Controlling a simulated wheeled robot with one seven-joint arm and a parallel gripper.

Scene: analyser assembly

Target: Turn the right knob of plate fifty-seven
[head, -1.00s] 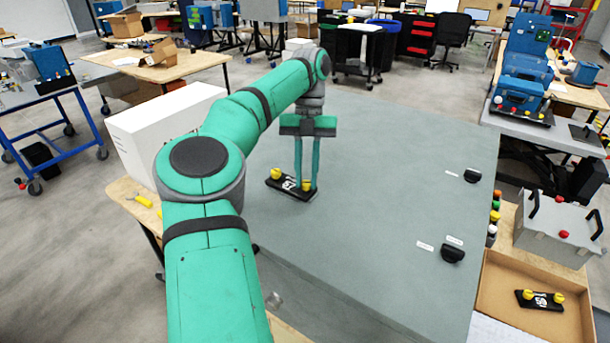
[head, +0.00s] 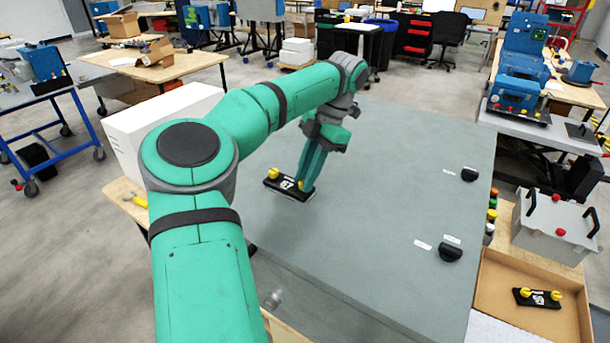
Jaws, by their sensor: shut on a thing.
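A black plate (head: 272,184) with two yellow knobs lies on the large grey-green surface, near its left side. Its white number looks like 57, though it is small. The left knob (head: 274,173) stands free. My gripper (head: 303,187) reaches down, tilted, and is shut on the right knob, which the fingers mostly hide.
A second black plate (head: 524,301) with two yellow knobs lies in a cardboard tray (head: 492,283) at lower right. A white box (head: 130,135) stands at left.

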